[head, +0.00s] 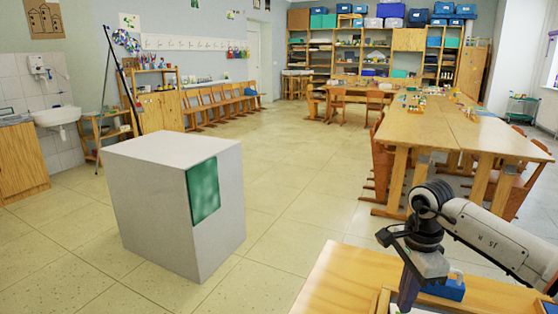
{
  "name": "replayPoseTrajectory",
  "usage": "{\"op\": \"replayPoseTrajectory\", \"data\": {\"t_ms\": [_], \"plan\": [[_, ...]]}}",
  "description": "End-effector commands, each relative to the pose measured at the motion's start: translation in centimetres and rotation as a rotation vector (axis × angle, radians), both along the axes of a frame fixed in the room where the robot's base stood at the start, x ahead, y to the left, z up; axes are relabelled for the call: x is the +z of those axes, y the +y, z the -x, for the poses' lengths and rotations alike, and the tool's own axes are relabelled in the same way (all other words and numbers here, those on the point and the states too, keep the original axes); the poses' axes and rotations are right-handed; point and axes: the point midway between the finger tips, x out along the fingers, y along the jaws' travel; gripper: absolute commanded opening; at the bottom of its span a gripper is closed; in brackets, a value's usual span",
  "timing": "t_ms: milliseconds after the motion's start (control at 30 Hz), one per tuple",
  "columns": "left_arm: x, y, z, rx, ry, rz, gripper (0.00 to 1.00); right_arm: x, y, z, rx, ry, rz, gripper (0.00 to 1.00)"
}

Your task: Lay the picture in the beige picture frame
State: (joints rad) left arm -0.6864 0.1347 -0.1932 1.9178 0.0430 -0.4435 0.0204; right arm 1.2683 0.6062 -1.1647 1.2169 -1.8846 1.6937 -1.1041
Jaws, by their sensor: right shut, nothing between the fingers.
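My right gripper (408,292) points down over the wooden table at the lower right. Its fingers look closed, with nothing seen between them. A light wooden edge (381,303) shows beside the fingertips at the bottom of the view; it may be part of the beige picture frame, but most of it is cut off or hidden behind the gripper. I cannot make out the picture for certain. A green mottled panel (203,191) is on the right side of a pale grey block. My left gripper is out of view.
The wooden table (335,287) has bare room at its left. A blue object (445,288) lies on it behind the gripper. The large grey block (160,205) stands on the floor at the left. Long tables (430,128) with chairs stand at the right; open floor lies between.

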Motion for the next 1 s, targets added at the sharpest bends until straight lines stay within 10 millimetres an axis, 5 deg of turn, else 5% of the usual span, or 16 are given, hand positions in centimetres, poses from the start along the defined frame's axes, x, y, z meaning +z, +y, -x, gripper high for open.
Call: {"op": "replayPoseTrajectory", "data": {"t_ms": [333, 1000], "plan": [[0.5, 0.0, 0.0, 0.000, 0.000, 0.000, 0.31, 0.7, 0.0, 0.0, 0.000, 0.000, 0.000, 0.00], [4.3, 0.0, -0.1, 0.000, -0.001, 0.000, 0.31, 6.1, 0.0, 0.0, -0.001, 0.000, 0.001, 0.00]]}}
